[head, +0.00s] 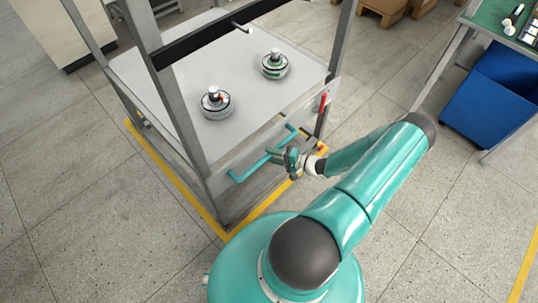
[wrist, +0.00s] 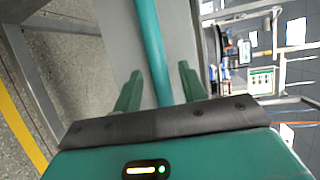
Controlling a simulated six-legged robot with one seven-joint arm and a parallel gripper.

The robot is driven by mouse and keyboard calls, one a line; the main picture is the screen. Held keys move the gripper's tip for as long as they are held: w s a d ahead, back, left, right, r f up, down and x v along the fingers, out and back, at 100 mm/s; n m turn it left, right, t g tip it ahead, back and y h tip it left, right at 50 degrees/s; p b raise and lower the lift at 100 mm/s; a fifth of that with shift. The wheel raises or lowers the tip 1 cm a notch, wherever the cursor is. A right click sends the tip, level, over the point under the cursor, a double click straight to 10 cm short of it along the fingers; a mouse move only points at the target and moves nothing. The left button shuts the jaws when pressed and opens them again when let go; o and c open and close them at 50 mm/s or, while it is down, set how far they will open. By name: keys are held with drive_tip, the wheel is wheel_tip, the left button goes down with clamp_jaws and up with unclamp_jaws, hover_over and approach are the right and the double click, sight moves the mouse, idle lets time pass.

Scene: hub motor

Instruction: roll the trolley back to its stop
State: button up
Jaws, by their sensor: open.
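The trolley appears to be the grey metal frame with a pale shelf (head: 165,75), upright posts and a teal handle bar (head: 250,166) low on its near side. My gripper (head: 291,158) is at the right part of this handle. In the wrist view, the teal bar (wrist: 150,40) runs between the two open fingers of my gripper (wrist: 158,82), with a visible gap on both sides. The fingers do not close on it. I cannot make out the trolley's wheels or its stop.
Two round hub motors, one at the left (head: 216,103) and one at the right (head: 275,65), stand on the shelf. A yellow floor line (head: 180,185) runs along the frame's base. A blue bin (head: 490,105) is under a green-topped bench (head: 490,18) at right. Floor at left is clear.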

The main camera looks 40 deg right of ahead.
drive_tip(key=shift+x, duration=0.95)
clamp_jaws()
drive_tip(key=shift+w, duration=0.1)
